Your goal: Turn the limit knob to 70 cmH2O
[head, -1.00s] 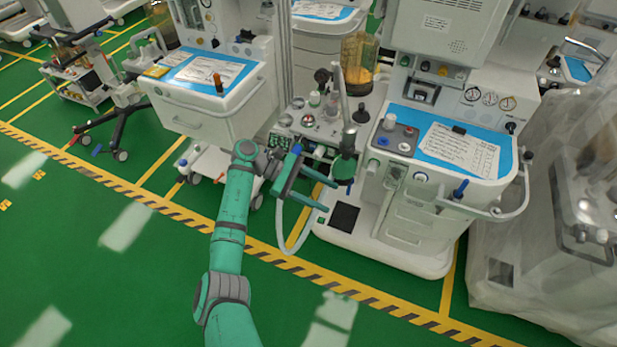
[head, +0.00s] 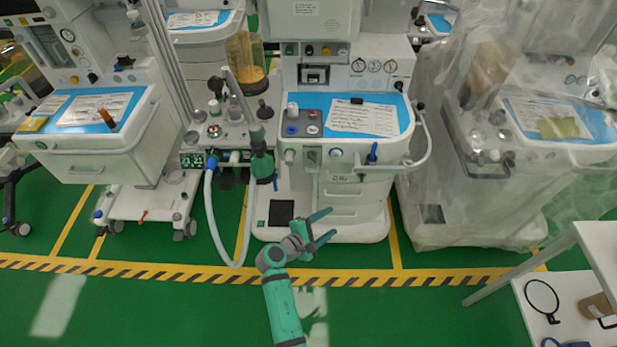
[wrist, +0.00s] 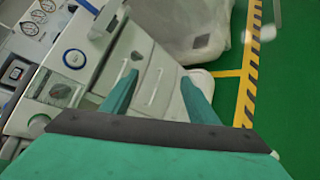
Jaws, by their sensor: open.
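The middle anaesthesia cart (head: 345,190) faces me. Its blue worktop carries a white upright knob (head: 292,110), a blue knob (head: 291,130) and a red button (head: 312,114). An absorber block (head: 228,135) with a silver-topped round knob (head: 214,130) stands at its left. I cannot tell which is the limit knob, and no scale is readable. My gripper (head: 332,223) is open and empty, low in front of the cart's drawers and apart from the knobs. In the wrist view my open fingers (wrist: 157,80) point at the drawer fronts; a blue-ringed round control (wrist: 74,58) shows at left.
A grey hose (head: 212,220) hangs in a loop left of the gripper. Another cart (head: 90,160) stands at left, and a plastic-covered cart (head: 480,190) at right. A white shelf unit (head: 560,300) is at lower right. Green floor is free in front of the yellow-black line.

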